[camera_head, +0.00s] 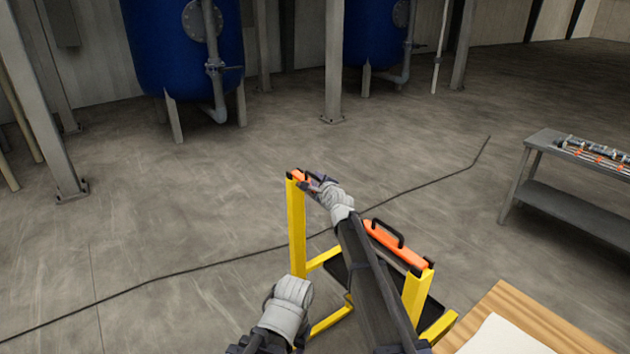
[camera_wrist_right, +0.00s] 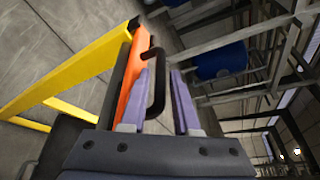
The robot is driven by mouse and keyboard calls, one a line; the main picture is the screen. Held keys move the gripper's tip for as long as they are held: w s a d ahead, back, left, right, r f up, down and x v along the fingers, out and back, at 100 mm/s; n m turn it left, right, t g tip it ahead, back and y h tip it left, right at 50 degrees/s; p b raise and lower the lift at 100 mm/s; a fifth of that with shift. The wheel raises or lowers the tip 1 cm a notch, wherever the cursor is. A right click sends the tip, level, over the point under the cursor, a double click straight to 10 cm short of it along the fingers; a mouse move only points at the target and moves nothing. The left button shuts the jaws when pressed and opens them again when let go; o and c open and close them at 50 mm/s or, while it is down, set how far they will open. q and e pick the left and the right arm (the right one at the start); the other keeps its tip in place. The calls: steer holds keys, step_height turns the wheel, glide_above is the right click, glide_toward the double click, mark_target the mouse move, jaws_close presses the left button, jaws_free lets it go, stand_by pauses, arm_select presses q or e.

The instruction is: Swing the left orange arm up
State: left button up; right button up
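The left orange arm (camera_head: 300,176) is at the top of the yellow stand's left post (camera_head: 297,225), mostly hidden behind my right gripper in the head view. In the right wrist view the orange arm (camera_wrist_right: 131,78) runs along the yellow frame and carries a black handle (camera_wrist_right: 157,85). My right gripper (camera_wrist_right: 163,80) is at this handle; its two fingers are apart, with the handle between them and a gap beside it. A second orange arm (camera_head: 396,245) with a black handle (camera_head: 386,233) sits at the right post. My left wrist shows low in the head view; its fingers are not visible.
A wooden table (camera_head: 525,312) with a white sheet (camera_head: 503,338) is at the bottom right. A grey metal bench (camera_head: 570,205) with small parts stands at the right. A dark cable (camera_head: 180,272) crosses the floor. The floor left of the stand is otherwise clear.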

steer(key=shift+x, duration=1.15)
steer(key=shift+s, duration=0.1)
jaws_close()
stand_by(0.4)
